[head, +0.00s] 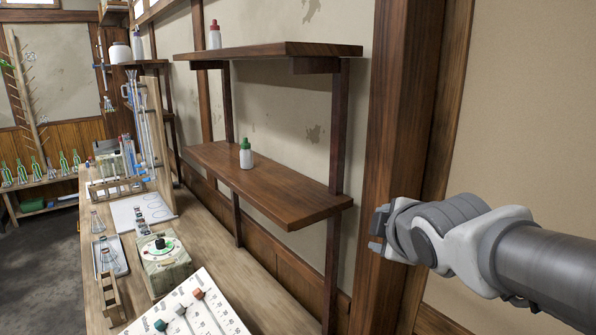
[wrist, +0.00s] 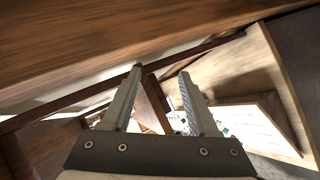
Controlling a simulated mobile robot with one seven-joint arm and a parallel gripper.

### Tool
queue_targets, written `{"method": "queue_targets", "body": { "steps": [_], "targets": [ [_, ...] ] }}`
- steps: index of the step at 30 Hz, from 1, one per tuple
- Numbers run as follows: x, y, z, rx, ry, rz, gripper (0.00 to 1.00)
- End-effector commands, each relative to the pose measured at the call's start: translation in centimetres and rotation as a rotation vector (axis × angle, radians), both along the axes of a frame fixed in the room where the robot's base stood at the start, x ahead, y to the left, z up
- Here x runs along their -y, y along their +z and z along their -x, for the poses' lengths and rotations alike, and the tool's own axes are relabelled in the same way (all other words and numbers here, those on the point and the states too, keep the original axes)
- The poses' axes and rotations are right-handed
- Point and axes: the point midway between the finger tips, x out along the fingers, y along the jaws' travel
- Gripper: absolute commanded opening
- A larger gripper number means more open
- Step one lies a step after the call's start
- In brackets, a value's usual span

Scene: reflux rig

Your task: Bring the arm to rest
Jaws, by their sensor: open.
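My gripper (head: 377,229) is at the right of the head view, at the end of my arm, in front of a dark wooden post. Its fingers point left, toward the shelf. In the wrist view my gripper (wrist: 160,85) shows two separated fingers with nothing between them. The gripper is open and empty. It appears apart from the shelf and the bench in the head view.
A wooden shelf (head: 270,184) holds a green-capped bottle (head: 246,155). An upper shelf (head: 270,50) holds a red-capped bottle (head: 214,36). The bench (head: 225,262) carries a dial device (head: 161,262), a white slider panel (head: 190,308) and glassware racks. A wooden post (head: 405,130) stands behind my gripper.

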Motion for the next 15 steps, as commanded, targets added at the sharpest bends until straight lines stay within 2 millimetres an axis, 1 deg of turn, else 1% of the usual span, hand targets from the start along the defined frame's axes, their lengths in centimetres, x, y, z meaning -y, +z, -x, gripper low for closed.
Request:
{"method": "queue_targets", "body": {
  "steps": [1,5,6,12,15],
  "targets": [
    [0.6,-0.5,1.4,-0.040,-0.073,-0.082,0.60],
    [1.4,-2.4,5.1,-0.153,-0.269,-0.300,0.60],
    [1.6,-2.9,6.2,-0.187,-0.333,-0.365,0.60],
    [1.5,-5.7,12.3,-0.342,-0.650,-0.663,0.60],
    [1.1,-6.8,14.8,-0.405,-0.787,-0.774,0.60]
  ]
}}
